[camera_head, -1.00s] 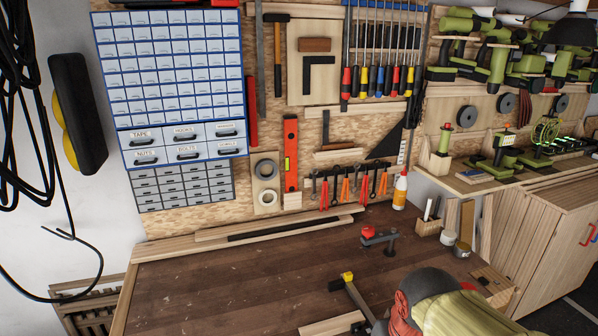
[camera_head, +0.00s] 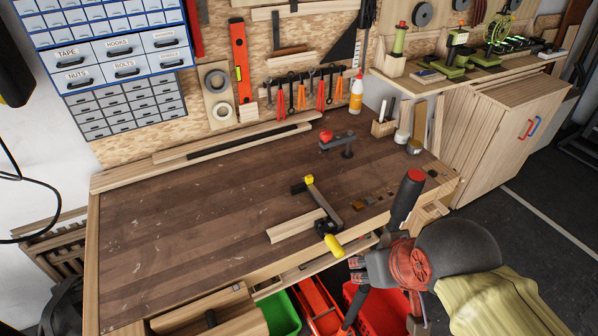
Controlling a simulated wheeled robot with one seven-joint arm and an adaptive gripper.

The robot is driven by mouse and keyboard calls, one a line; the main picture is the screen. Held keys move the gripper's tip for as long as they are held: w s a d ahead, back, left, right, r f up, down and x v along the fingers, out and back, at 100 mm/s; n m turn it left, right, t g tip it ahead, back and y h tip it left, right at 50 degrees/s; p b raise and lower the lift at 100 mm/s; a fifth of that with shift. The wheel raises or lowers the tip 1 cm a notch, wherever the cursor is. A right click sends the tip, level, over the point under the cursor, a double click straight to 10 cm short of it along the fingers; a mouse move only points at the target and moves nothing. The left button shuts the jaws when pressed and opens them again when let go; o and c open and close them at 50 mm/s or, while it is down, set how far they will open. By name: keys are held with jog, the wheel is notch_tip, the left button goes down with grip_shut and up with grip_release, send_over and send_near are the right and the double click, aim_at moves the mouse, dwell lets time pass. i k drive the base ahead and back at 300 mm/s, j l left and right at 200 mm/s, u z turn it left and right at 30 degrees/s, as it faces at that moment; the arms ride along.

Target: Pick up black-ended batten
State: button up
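A long pale wooden batten (camera_head: 135,178) lies along the back edge of the workbench. A dark strip (camera_head: 250,141) lies along it. I cannot tell whether this is the black-ended batten; no batten with a plainly black end shows. A short pale wood piece (camera_head: 292,228) lies near the bench's front, beside a clamp (camera_head: 325,205) with a yellow handle. My arm comes in at the lower right, with dark, red and yellow-green parts. What seems to be my gripper (camera_head: 370,268) is small and grey at the front edge, well away from the back batten. Its fingers are unclear.
The workbench top (camera_head: 190,215) is mostly clear at left and middle. A red-topped clamp (camera_head: 338,142) stands near the back. Small blocks (camera_head: 385,195) lie at right. Open drawers with a green bin (camera_head: 278,315) and red bins (camera_head: 318,305) are below the front edge.

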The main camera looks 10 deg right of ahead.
aim_at(293, 227)
jog(key=j+z, duration=0.2)
jog(key=z, duration=0.15)
jog(key=j+z, duration=0.15)
jog(key=z, duration=0.2)
jog(key=j+z, duration=0.15)
jog(key=z, duration=0.2)
jog(key=k, duration=0.1)
